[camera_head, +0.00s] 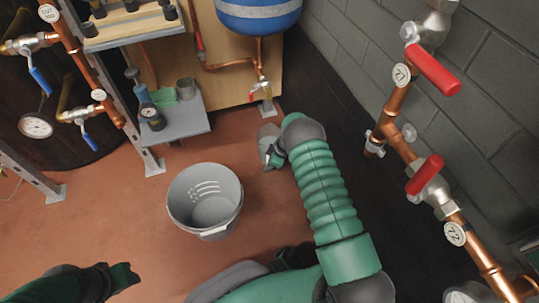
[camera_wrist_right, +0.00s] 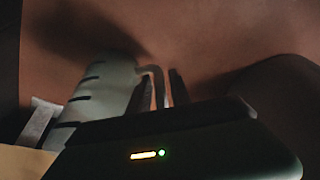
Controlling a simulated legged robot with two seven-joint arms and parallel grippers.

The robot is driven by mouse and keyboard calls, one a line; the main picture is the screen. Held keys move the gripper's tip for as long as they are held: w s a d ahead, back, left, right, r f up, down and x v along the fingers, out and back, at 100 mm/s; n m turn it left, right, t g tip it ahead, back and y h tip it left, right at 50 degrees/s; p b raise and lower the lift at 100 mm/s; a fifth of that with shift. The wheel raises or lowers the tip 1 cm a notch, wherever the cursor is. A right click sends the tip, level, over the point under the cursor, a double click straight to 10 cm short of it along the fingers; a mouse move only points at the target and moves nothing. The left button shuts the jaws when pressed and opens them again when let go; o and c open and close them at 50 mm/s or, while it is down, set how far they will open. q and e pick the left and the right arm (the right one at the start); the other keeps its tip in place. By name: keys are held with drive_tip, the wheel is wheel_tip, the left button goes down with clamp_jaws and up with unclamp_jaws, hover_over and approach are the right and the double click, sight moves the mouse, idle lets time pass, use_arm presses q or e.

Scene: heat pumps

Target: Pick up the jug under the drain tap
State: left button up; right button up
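The pale grey jug (camera_head: 267,132) stands on the floor below the drain tap (camera_head: 262,86), partly covered by my right gripper (camera_head: 272,156). In the right wrist view the jug (camera_wrist_right: 104,88) shows dark graduation marks and a handle (camera_wrist_right: 157,78) on its right side. The right gripper's fingers (camera_wrist_right: 163,92) stand on either side of the handle, with a narrow gap visible, so it looks open around the handle. My left gripper (camera_head: 122,276) is at the bottom left, away from the jug; its fingers are not clear.
A grey bucket (camera_head: 205,198) stands on the floor left of my right arm. A small grey shelf (camera_head: 185,124) is left of the tap, and a blue tank (camera_head: 258,14) hangs above. Copper pipes with red valves (camera_head: 433,70) run along the right wall.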

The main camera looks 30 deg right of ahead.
drive_tip(key=shift+r, duration=0.2)
clamp_jaws()
drive_tip(key=shift+r, duration=0.1)
idle(1.0)
